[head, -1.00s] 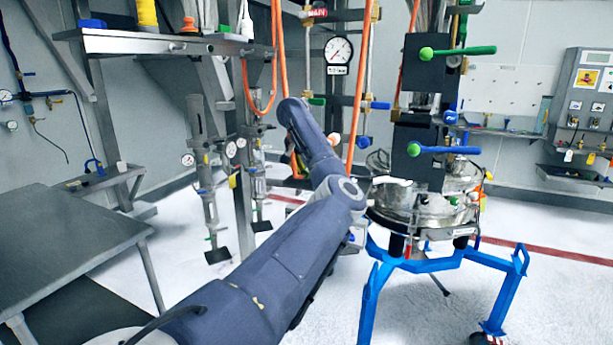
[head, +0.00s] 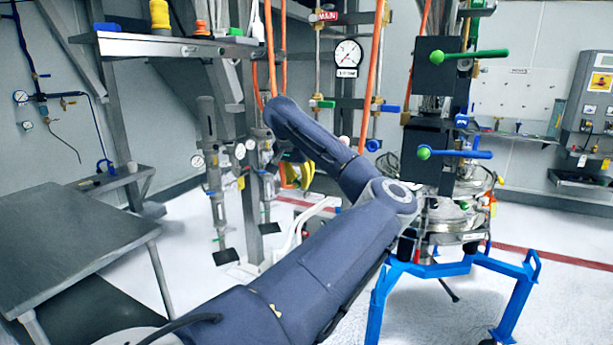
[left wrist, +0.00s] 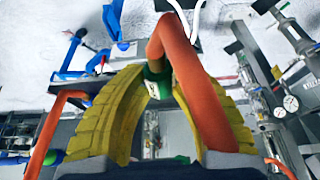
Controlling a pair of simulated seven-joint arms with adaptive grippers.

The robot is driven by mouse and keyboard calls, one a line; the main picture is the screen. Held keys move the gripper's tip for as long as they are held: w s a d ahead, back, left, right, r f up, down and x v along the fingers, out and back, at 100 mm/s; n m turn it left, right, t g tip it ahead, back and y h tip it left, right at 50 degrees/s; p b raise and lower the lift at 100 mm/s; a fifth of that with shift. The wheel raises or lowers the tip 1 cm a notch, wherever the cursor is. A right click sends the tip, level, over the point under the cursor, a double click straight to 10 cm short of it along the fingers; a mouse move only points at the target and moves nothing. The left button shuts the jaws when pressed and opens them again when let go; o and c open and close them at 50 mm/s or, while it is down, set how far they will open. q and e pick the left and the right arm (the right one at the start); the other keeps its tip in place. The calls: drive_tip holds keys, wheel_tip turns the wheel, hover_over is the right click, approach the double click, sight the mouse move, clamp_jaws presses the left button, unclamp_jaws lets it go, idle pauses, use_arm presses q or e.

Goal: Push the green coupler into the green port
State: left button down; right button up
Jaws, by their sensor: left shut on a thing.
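My left gripper (head: 297,176) shows its yellow fingers beyond my left arm in the head view. In the left wrist view the ribbed yellow fingers (left wrist: 165,82) close around a green coupler (left wrist: 157,82). An orange hose (left wrist: 196,85) bends over at the coupler and crosses in front of the right finger. In the head view the coupler is too small and hidden to make out. A green fitting (head: 325,104) sits on the pipework left of the gauge stand, but I cannot tell whether it is the green port. My right gripper is not in view.
The steel sifter (head: 450,215) stands on a blue frame (head: 445,264) at the right. Orange hoses (head: 372,75) hang near the gauge (head: 347,53). A grey table (head: 70,235) is at the left, below a steel shelf (head: 165,46). White floor lies between.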

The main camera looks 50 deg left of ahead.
use_arm(q)
drive_tip(key=s+d, duration=0.2)
drive_tip(key=s, duration=0.3)
drive_tip(key=w+a+r, duration=0.2)
drive_tip(key=a+r, duration=0.4)
drive_tip(key=r, duration=0.1)
drive_tip(key=w+a+r, duration=0.1)
drive_tip(key=w, duration=0.5)
drive_tip(key=w+a+r, duration=0.1)
drive_tip(key=w+a, duration=0.1)
drive_tip(key=w, duration=0.4)
drive_tip(key=shift+w+r, duration=0.3)
drive_tip(key=shift+w, duration=0.05)
idle(0.4)
drive_tip(key=shift+w, duration=0.25)
idle(0.8)
drive_tip(key=c, duration=1.1)
unclamp_jaws()
